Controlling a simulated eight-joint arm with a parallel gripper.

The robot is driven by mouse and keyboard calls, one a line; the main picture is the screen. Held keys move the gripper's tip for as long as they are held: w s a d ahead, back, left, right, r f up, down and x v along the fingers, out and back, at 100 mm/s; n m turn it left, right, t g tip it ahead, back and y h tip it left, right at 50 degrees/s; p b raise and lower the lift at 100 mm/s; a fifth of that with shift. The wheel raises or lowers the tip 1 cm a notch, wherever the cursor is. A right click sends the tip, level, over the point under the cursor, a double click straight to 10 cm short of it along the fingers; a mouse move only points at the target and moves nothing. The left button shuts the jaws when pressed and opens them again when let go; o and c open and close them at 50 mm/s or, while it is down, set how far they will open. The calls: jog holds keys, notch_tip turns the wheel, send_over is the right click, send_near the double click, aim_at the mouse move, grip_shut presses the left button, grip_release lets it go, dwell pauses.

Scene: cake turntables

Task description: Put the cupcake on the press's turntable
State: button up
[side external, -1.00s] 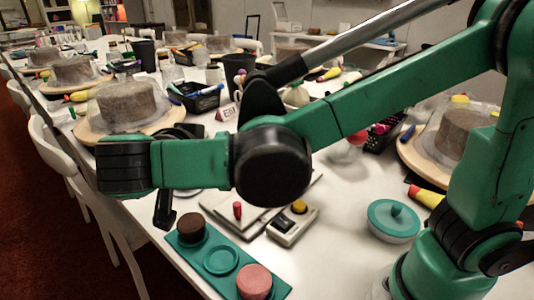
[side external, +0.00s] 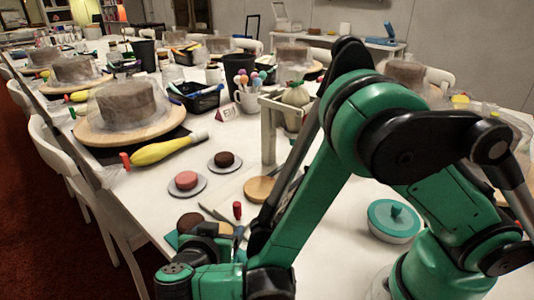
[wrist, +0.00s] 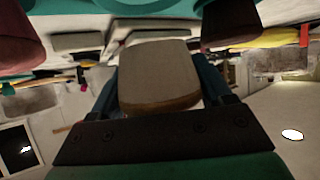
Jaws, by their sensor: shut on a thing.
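My gripper (wrist: 160,82) is shut on a rounded piece with a pale grey-beige face and a tan edge, seemingly the cupcake (wrist: 158,72), held between two dark blue fingers. In the side view my arm hides the held piece. The press (side external: 268,135), a pale upright frame, stands behind my arm.
Two small plates carry a pink cake (side external: 187,180) and a brown cake (side external: 224,159). A yellow piping bag (side external: 165,150) lies beside a large covered cake (side external: 125,105). A teal-lidded bowl (side external: 394,220) stands right. Bare table lies between the plates and the disc.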

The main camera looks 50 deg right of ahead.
jog(key=shift+f, duration=1.8)
jog(key=o, duration=1.2)
jog(key=shift+f, duration=0.15)
jog(key=v, duration=1.2)
notch_tip(320, 180, up, 5)
jog(key=n+g+y, duration=0.3)
jog(key=n+y, duration=0.1)
jog(key=n, duration=0.2)
send_over(228, 229)
jog(key=shift+f, duration=0.2)
jog(key=s+d+r+n+t+y, duration=0.1)
jog(key=d+y, duration=0.1)
jog(key=d, duration=0.1)
jog(key=s+d+r+n+t+y, duration=0.1)
jog(key=d+n+y, duration=0.1)
jog(key=d, duration=0.1)
jog(key=s+d+r+n+t+y, duration=0.1)
jog(key=d+n+y, duration=0.1)
jog(key=d, duration=0.2)
jog(key=shift+s+r, duration=0.1)
jog(key=shift+s, duration=0.1)
